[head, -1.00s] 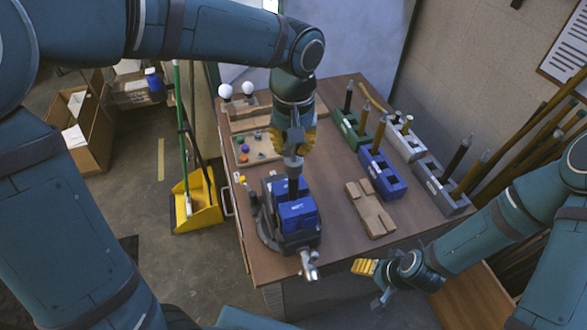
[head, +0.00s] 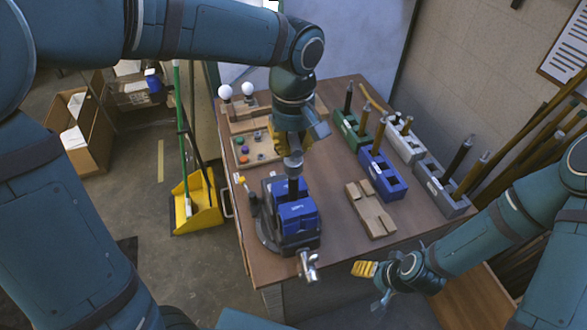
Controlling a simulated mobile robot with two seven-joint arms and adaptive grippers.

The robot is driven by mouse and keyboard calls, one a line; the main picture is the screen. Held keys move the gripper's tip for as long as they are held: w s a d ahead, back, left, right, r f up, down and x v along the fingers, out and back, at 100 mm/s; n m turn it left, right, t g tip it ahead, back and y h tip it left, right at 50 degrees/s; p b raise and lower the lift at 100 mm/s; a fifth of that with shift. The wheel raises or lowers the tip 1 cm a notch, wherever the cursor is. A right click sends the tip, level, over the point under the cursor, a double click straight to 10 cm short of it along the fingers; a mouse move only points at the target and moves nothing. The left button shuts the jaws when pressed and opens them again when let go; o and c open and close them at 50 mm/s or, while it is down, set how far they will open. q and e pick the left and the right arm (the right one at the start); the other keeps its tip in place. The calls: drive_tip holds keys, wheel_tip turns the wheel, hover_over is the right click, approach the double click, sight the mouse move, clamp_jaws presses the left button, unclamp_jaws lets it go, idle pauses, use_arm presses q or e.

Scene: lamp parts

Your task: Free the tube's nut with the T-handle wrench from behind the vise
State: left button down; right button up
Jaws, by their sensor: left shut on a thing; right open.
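The blue vise (head: 297,218) stands at the table's near left edge, its metal screw handle (head: 308,264) toward me. A dark upright tube (head: 293,185) rises between its jaws. My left gripper (head: 291,143) is above the vise, pointing down, and is shut on what seems to be the T-handle wrench. A grey metal piece (head: 293,161) shows just below the fingers, in line with the tube's top. The gripper hides most of the wrench, and I cannot make out the nut. My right gripper (head: 369,284) is open and empty, off the table's near edge at right.
A wooden block (head: 370,210) lies right of the vise. Blue (head: 382,175), green, white and grey holders with upright rods stand farther right. Behind the vise are a parts tray (head: 258,149) and two white bulbs (head: 237,91). A yellow dustpan (head: 197,203) stands on the floor at left.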

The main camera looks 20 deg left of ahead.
use_arm(q)
drive_tip(key=n, duration=0.2)
drive_tip(key=shift+n, duration=0.3)
drive_tip(key=shift+m, duration=0.5)
drive_tip(key=shift+r, duration=0.2)
drive_tip(key=shift+r+p, duration=1.7)
drive_tip(key=shift+r, duration=0.25)
drive_tip(key=shift+r+p, duration=1.65)
drive_tip(key=shift+r, duration=0.35)
